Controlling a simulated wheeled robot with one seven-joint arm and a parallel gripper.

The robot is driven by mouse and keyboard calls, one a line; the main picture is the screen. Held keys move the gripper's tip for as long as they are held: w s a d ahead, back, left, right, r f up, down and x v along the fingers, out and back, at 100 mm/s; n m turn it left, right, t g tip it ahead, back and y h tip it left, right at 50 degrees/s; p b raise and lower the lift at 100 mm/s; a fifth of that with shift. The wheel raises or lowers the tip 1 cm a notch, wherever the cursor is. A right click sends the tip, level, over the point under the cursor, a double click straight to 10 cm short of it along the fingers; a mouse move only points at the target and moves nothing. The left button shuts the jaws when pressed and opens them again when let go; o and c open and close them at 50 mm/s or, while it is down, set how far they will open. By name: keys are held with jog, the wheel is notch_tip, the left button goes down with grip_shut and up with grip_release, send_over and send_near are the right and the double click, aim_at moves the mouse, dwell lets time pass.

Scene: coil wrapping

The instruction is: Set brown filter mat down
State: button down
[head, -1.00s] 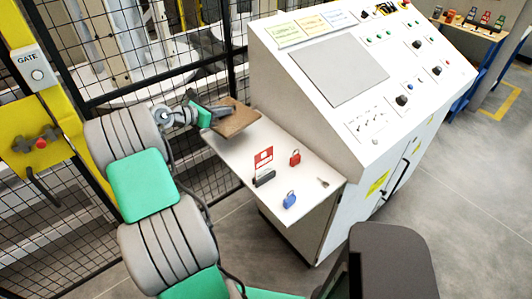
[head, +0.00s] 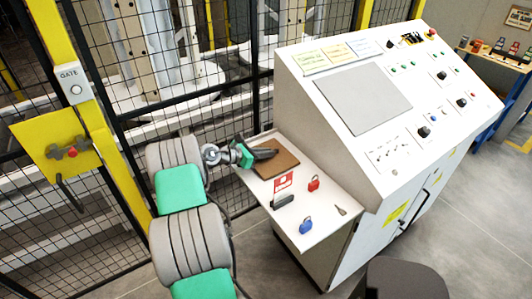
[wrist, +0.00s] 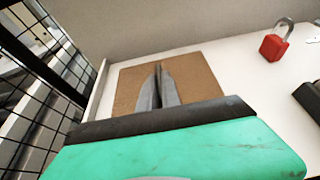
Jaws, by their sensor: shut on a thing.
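The brown filter mat (head: 284,165) is a flat square at the back left end of the white shelf (head: 333,205). It looks flat and level on the shelf or just above it; I cannot tell whether it fully touches. My gripper (head: 272,153) reaches over it from the left, with its fingers shut on the mat. In the wrist view the two grey fingers (wrist: 160,72) lie close together over the middle of the mat (wrist: 204,78), and the green gripper body hides its near edge.
On the shelf stand a red tag card (head: 283,181), a red padlock (head: 314,184), a blue padlock (head: 306,226), a black item (head: 283,201) and a small key (head: 341,211). The sloped control panel (head: 362,97) rises behind. A mesh fence (head: 120,110) is at the left.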

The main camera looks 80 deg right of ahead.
jog(key=shift+f, duration=0.15)
jog(key=c, duration=2)
grip_release()
jog(key=o, duration=0.4)
jog(key=shift+o, duration=0.2)
